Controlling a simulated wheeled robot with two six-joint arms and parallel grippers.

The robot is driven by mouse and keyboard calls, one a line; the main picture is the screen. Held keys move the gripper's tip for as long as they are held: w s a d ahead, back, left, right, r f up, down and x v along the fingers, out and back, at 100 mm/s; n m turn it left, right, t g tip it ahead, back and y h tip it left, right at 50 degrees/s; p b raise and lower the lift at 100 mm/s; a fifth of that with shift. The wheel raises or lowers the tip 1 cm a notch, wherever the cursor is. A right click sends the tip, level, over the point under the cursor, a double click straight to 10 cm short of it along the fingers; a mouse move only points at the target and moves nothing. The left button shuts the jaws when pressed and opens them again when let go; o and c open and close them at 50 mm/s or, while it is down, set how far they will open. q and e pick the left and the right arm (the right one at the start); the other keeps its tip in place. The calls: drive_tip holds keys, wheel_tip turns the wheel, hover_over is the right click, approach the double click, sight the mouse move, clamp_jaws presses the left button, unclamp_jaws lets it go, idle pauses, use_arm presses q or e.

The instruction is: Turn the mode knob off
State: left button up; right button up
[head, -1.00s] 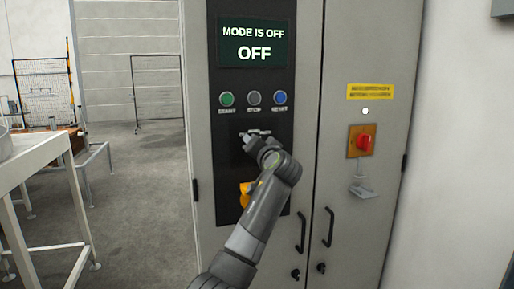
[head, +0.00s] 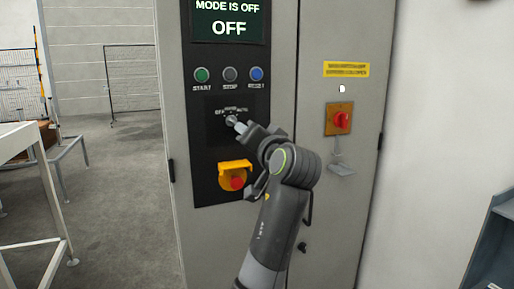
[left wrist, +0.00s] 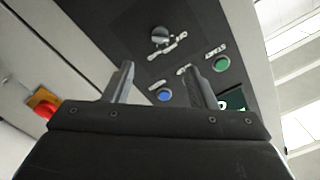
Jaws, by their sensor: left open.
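The mode knob (head: 231,120) is on the black panel of a grey cabinet, below a row of buttons, with small labels around it. The screen (head: 228,20) above reads "MODE IS OFF". My left gripper (head: 243,128) is just right of and below the knob in the head view. In the left wrist view, my left gripper (left wrist: 158,70) is open with nothing between its fingers, and the round knob (left wrist: 160,37) lies beyond the fingertips, apart from them. My right gripper is in neither view.
Green (head: 202,75), grey (head: 230,74) and blue (head: 256,74) buttons sit above the knob. A red emergency button in a yellow guard (head: 235,175) is below it. A red rotary switch (head: 340,120) is on the right door. Open floor lies to the left.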

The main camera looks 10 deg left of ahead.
use_arm(q)
drive_tip(key=shift+v, duration=1.3)
